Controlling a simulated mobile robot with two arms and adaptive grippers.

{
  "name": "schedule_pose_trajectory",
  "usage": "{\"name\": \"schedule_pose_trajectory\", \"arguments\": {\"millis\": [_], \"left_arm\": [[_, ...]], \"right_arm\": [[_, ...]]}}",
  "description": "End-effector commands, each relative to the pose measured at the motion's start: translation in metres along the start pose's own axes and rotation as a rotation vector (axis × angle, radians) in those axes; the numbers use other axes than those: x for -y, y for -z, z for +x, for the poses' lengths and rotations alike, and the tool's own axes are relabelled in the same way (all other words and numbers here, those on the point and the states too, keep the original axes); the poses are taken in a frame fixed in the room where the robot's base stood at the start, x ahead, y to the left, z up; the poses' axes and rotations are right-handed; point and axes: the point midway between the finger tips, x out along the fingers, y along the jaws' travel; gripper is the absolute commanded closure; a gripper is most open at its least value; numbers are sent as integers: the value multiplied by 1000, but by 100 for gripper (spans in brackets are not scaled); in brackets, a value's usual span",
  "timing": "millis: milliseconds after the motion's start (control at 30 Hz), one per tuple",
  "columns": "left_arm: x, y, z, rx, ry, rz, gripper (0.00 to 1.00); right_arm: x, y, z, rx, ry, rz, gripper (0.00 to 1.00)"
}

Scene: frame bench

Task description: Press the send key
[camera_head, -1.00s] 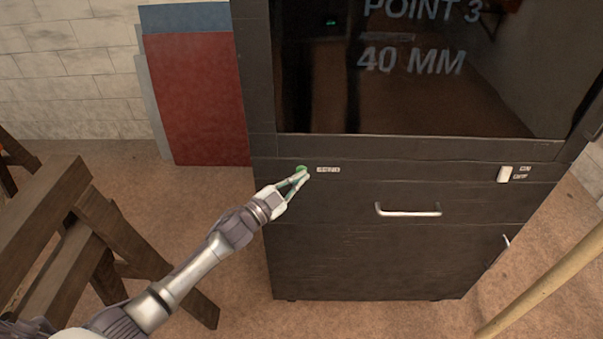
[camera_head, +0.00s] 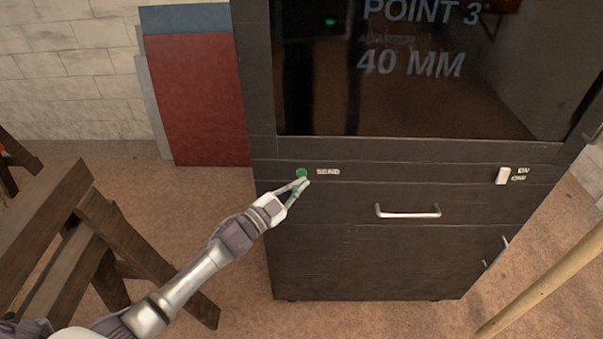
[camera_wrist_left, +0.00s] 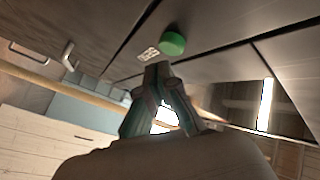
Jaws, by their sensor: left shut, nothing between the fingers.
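The send key is a round green button (camera_head: 301,173) on the front of the dark cabinet, just left of a small label reading SEND (camera_head: 328,172). In the left wrist view the green button (camera_wrist_left: 172,43) stands out from the panel, a little beyond my fingertips. My left gripper (camera_head: 305,182) is shut and empty, with its fingertips just below and right of the button in the head view. The wrist view shows a small gap in the picture between the tips and the button. My right gripper is in neither view.
The dark cabinet (camera_head: 350,260) has a screen (camera_head: 420,100) reading POINT 3, 40 MM, a drawer handle (camera_head: 408,212) and a white ON/OFF switch (camera_head: 503,176). A wooden trestle (camera_head: 50,230) stands at left. A wooden pole (camera_head: 545,285) slants at lower right.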

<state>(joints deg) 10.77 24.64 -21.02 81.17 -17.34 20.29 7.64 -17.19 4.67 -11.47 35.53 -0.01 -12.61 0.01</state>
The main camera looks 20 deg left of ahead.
Motion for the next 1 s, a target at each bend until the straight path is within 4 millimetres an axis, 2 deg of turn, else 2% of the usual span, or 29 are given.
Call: {"name": "schedule_pose_trajectory", "arguments": {"millis": [267,700,1000], "left_arm": [[-2,2,-2,0,-1,-1,100],[-22,24,-31,0,0,-1,100],[-25,25,-35,0,1,1,100]], "right_arm": [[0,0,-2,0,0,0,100],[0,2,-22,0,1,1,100],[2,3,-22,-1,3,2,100]]}}
